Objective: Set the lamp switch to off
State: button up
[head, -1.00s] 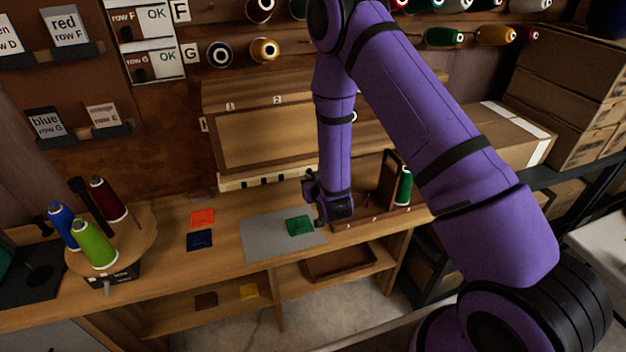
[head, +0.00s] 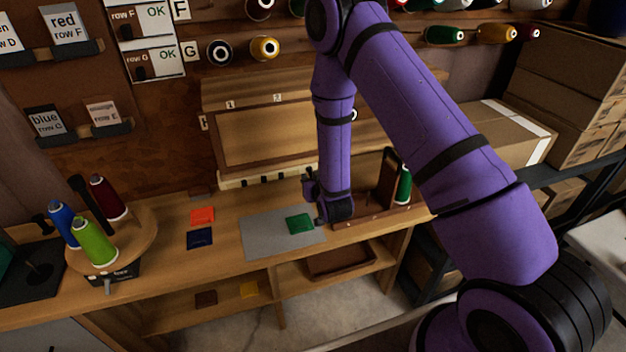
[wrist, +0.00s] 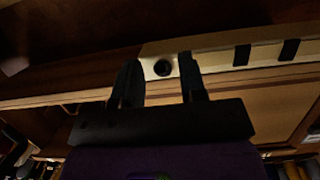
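A cream strip (head: 272,181) with several dark marks runs along the lower front of the wooden cabinet. It also shows in the wrist view (wrist: 222,59). A round dark knob (wrist: 162,67), which looks like the lamp switch, sits on the strip in the wrist view. Its setting is too dark to read. My gripper (wrist: 159,72) is open, with one finger on each side of the knob in the picture. I cannot tell whether the fingers touch it. In the head view my gripper (head: 310,177) is at the strip's right end and hides the knob.
The bench below holds a grey mat (head: 262,236) with a green swatch (head: 299,224), and orange and navy swatches. A round stand (head: 130,240) with thread cones is at left. A green spool (head: 404,186) stands to the right of my gripper.

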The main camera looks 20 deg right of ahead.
jog(key=v, duration=1)
jog(key=shift+s, duration=0.35)
jog(key=shift+r, duration=0.15)
notch_tip(320, 180, up, 22)
jog(key=s+d+g, duration=0.1)
jog(key=d+g, duration=0.1)
jog(key=g, duration=0.3)
jog(key=s+d+r+g, duration=0.2)
jog(key=s+r, duration=0.5)
jog(key=s, duration=0.6)
jog(key=s+d+r+g, duration=0.2)
jog(key=s+r, duration=0.6)
jog(key=s, duration=0.4)
jog(key=shift+s+d+r, duration=0.25)
jog(key=shift+s+d, duration=0.15)
jog(key=shift+d, duration=0.1)
